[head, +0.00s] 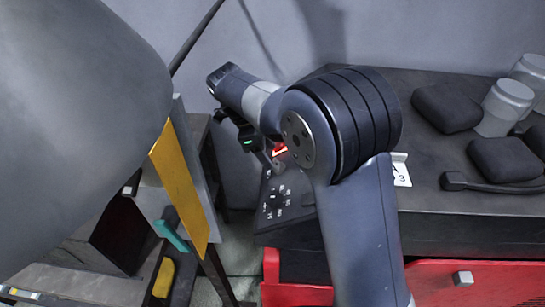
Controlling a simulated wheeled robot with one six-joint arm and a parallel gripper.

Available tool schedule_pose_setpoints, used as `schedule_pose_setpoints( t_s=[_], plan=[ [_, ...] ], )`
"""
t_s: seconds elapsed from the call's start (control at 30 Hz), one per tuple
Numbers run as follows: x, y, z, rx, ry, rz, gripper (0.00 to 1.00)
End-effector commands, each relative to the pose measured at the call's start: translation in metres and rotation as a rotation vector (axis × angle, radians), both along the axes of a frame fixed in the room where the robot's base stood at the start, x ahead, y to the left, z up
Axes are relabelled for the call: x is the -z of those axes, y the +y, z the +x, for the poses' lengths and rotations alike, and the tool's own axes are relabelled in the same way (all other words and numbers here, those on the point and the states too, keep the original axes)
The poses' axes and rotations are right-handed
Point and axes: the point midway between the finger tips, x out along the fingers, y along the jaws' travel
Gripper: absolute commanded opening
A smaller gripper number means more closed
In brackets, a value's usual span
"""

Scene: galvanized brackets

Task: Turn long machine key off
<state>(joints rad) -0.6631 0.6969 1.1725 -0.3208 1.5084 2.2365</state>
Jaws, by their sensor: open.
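A dark control panel (265,218) with a round dial and white markings (277,198) faces me at the front left end of the dark bench. A small glowing red part (279,150) shows just above the panel, partly behind my arm. My gripper (266,160) points down beside the red part, at the top of the panel. Its fingertips are small and partly hidden, so contact cannot be told. It is open. I cannot clearly make out the long machine key; the area by the fingers is partly covered by my gripper and arm.
Dark pads (446,108) and grey jars (505,106) stand on the bench top at right. A white label card (401,170) is near my forearm. A red drawer cabinet (450,285) is below. At left stands a unit with a yellow panel (179,185); a narrow floor gap separates it from the bench.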

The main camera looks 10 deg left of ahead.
Motion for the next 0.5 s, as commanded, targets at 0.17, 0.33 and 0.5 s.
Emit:
schedule_pose_setpoints(
  t_s=[0.17, 0.33, 0.5],
  plan=[
    [0.022, -0.010, 0.001, -0.001, 0.001, 0.000, 0.55],
    [0.032, -0.013, 0.001, -0.002, 0.001, 0.001, 0.55],
    [0.033, -0.014, 0.001, -0.001, 0.000, 0.001, 0.55]
  ],
)
